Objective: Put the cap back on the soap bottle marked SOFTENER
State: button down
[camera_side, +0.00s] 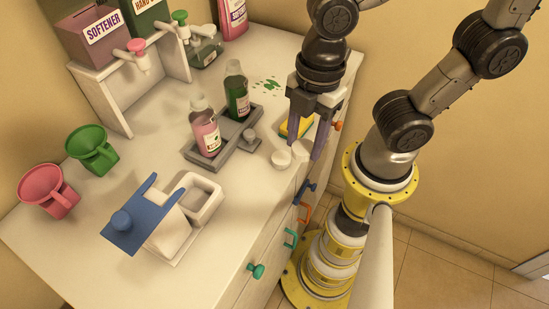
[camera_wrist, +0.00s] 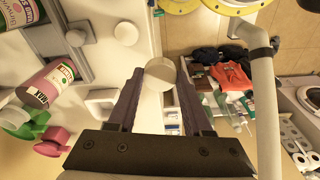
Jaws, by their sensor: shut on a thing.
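My gripper (camera_side: 312,150) is at the near right edge of the counter, fingers pointing down. In the wrist view a pale round cap (camera_wrist: 165,77) sits between my fingertips (camera_wrist: 160,75), and my gripper is shut on it. A second pale cap (camera_side: 281,159) lies on the counter just left of my fingers; it also shows in the wrist view (camera_wrist: 126,33). A pink bottle (camera_side: 208,135) and a dark green bottle (camera_side: 237,98) stand upright on a grey tray (camera_side: 196,153). Their labels are too small to read in the side view. The pink bottle also shows in the wrist view (camera_wrist: 45,85).
A yellow sponge (camera_side: 291,127) lies behind my fingers. Green spill spots (camera_side: 268,85) mark the counter. A dispenser stand (camera_side: 105,95) holds a purple SOFTENER box (camera_side: 90,35). Green (camera_side: 91,148) and pink (camera_side: 48,188) funnels stand at left. A blue-lidded container (camera_side: 150,225) is in front.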

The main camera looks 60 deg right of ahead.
aim_at(308, 140)
jog(key=s+d+r, duration=0.3)
jog(key=s+d, duration=0.1)
jog(key=s, duration=0.1)
jog(key=w+a+r+n, duration=0.1)
jog(key=w+a+r, duration=0.4)
jog(key=w+r, duration=0.7)
jog(key=w+a, duration=0.2)
jog(key=w, duration=0.7)
jog(key=shift+m, duration=0.5)
jog(key=shift+w+d+f, duration=0.2)
jog(key=shift+w+f, duration=0.6)
jog(key=shift+f, duration=0.55)
jog(key=shift+w+d+f, duration=0.15)
jog(key=shift+w+f, duration=0.6)
jog(key=shift+f, duration=0.55)
jog(key=shift+w+d+f, duration=0.2)
jog(key=shift+w+f, duration=0.6)
jog(key=shift+f, duration=0.55)
jog(key=shift+f, duration=1.05)
grip_release()
